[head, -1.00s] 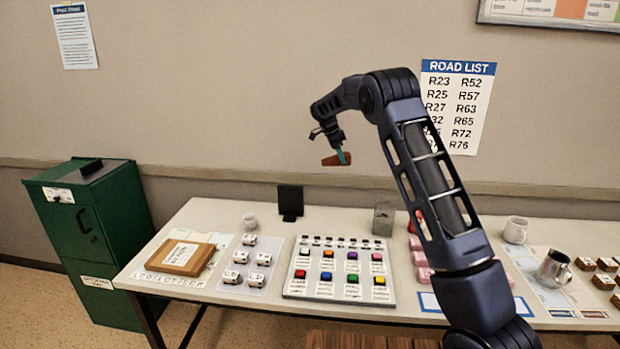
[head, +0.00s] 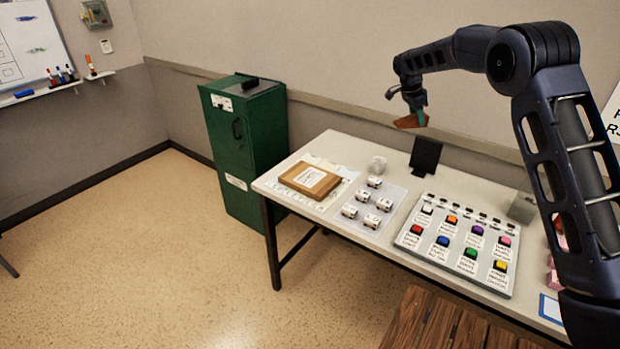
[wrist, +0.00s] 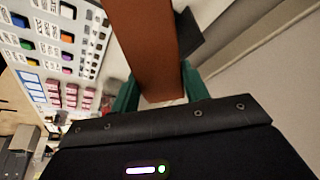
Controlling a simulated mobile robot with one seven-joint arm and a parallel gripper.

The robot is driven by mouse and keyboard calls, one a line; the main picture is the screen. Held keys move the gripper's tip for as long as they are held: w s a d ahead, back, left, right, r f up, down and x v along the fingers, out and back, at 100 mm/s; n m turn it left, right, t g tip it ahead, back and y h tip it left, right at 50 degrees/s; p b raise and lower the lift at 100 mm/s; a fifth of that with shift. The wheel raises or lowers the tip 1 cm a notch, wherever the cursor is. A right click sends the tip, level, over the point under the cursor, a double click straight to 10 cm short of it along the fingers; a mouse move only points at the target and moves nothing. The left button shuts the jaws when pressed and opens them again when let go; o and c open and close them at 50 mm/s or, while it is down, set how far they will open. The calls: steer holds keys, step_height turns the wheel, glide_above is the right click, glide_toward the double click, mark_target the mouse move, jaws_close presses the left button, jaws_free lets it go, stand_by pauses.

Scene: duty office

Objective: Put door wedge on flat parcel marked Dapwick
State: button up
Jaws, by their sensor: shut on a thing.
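My gripper (head: 418,108) is shut on a reddish-brown door wedge (head: 408,121), held in the air above the back of the table. In the wrist view the wedge (wrist: 143,45) sits between the green fingers (wrist: 160,97). The flat brown parcel (head: 309,180) lies on the left end of the table, with a white label on top whose writing is too small to read here. The wedge is up and to the right of the parcel, well apart from it.
On the table (head: 342,143) stand several small white blocks (head: 373,199), a panel of coloured buttons (head: 460,245), a whitish cup (head: 377,164) and a dark upright plate (head: 425,155). A green cabinet (head: 245,150) stands left of the table. Open floor lies further left.

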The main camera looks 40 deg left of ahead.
steer(key=s+a+f+n+t+y, duration=0.1)
steer(key=s+a+n, duration=0.4)
steer(key=s+a, duration=0.85)
steer(key=n+y, duration=0.2)
steer(key=n, duration=0.2)
glide_above(323, 181)
steer(key=s, duration=0.2)
step_height(323, 181, down, 2)
steer(key=f, duration=1.9)
steer(key=shift+w+f, duration=0.2)
steer(key=shift+f, duration=0.15)
steer(key=o, duration=1.1)
steer(key=shift+c, duration=0.2)
steer(key=v, duration=1.2)
steer(key=shift+s, duration=0.25)
